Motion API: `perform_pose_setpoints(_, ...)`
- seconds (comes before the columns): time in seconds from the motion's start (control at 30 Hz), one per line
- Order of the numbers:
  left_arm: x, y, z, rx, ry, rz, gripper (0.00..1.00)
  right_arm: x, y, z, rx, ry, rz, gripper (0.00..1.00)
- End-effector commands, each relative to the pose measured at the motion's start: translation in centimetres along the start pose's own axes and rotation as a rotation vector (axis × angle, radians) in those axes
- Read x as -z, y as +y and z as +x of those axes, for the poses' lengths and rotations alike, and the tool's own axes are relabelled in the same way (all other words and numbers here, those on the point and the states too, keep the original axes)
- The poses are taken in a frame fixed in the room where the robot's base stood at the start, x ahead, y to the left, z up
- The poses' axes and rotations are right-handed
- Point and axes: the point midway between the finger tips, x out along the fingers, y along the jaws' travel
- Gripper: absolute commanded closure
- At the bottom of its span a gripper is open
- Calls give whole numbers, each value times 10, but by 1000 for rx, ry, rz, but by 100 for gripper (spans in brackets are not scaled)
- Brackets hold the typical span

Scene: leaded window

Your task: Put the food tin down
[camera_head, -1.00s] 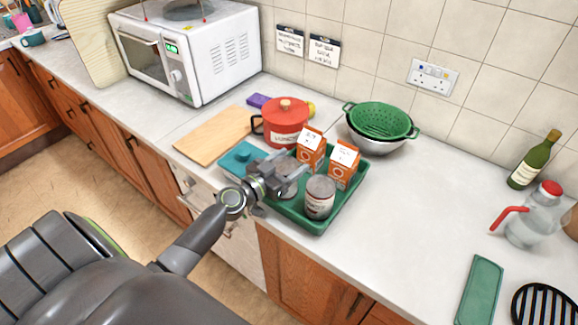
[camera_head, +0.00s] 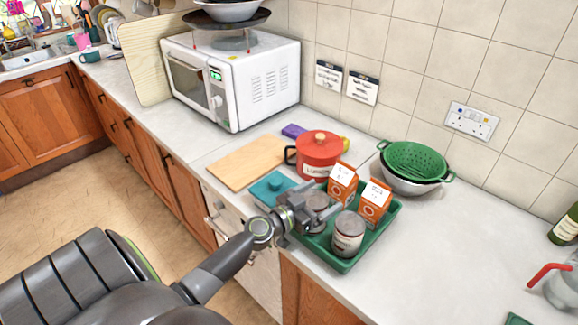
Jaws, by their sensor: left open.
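In the head view, one food tin (camera_head: 348,235) stands upright at the front of the green tray (camera_head: 345,266). A second food tin (camera_head: 317,206) stands in the tray just behind and left of it, partly hidden by my left gripper. My left gripper (camera_head: 305,212) reaches in over the tray's left side with its jaws open, right at the second tin. I cannot tell whether a finger still touches that tin. My right gripper is not in view.
Two orange-and-white cartons (camera_head: 342,184) stand at the back of the tray. A red pot (camera_head: 319,155), wooden board (camera_head: 246,163) and teal item (camera_head: 271,188) lie around it. A green colander (camera_head: 414,160) sits behind right.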

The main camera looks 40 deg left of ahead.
Motion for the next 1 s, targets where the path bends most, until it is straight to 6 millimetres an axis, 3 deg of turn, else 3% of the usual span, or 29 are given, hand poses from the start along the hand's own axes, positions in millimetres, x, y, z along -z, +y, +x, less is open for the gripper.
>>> perform_pose_setpoints(0.03, 2, 0, 0, 0, -1, -2, 13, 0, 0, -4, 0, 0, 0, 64)
perform_pose_setpoints(0.33, -14, 0, -53, -1, -2, 4, 13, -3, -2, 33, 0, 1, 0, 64)
perform_pose_setpoints(0.7, -13, 1, -124, -3, -4, 4, 13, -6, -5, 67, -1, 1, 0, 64)
perform_pose_setpoints(1.0, -11, 0, -163, -1, -4, 4, 13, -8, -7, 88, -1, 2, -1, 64)
